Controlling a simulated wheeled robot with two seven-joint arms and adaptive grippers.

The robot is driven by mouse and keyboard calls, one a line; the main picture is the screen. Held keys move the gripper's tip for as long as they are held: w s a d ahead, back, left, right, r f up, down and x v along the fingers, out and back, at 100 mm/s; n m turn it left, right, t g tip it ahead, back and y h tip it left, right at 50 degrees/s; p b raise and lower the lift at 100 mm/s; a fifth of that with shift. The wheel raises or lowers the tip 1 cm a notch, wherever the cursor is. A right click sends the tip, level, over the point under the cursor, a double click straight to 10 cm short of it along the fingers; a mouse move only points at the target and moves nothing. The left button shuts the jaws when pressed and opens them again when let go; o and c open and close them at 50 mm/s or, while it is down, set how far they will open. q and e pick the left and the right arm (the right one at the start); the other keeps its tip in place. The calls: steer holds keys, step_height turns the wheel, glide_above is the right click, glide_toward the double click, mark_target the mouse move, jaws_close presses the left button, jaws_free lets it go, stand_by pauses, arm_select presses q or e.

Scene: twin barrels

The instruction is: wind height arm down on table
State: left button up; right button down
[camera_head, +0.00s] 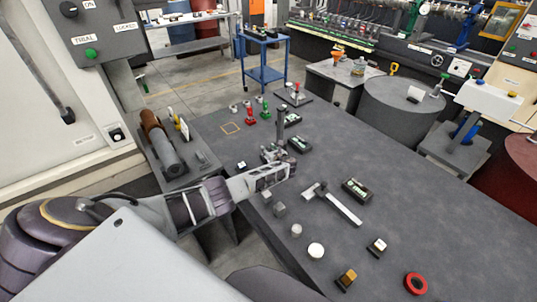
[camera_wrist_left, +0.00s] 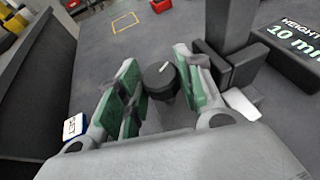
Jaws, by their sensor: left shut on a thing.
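My left gripper (camera_head: 276,156) reaches in from the left to a dark height gauge with an upright post (camera_head: 281,122) near the table's left edge. In the left wrist view its green-padded fingers (camera_wrist_left: 156,60) are closed on the sides of a round dark knob (camera_wrist_left: 160,82) with a white mark on top. A dark block (camera_wrist_left: 228,65), perhaps part of the gauge, stands right of the knob. A display reading "HEIGHT 10 mm" (camera_wrist_left: 290,45) lies beside it. The height arm itself cannot be told apart clearly. My right gripper does not show.
The grey table (camera_head: 420,210) carries a T-shaped tool (camera_head: 335,200), another display box (camera_head: 357,189), small blocks and a red ring (camera_head: 416,283). Red and green pieces (camera_head: 252,115) stand behind the gripper. The table's middle right is clear.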

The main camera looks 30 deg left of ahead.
arm_select(q)
steer(key=shift+w+f+n+g+b, duration=0.1)
steer(key=shift+f+n+g+b, duration=0.05)
steer(key=shift+n+g+b, duration=0.3)
steer(key=shift+n+g+y+b, duration=0.35)
steer(key=shift+n+y+b, duration=0.1)
steer(key=shift+y+b, duration=0.2)
steer(key=o, duration=1)
steer(key=shift+r, duration=0.2)
steer(key=shift+d+r, duration=0.1)
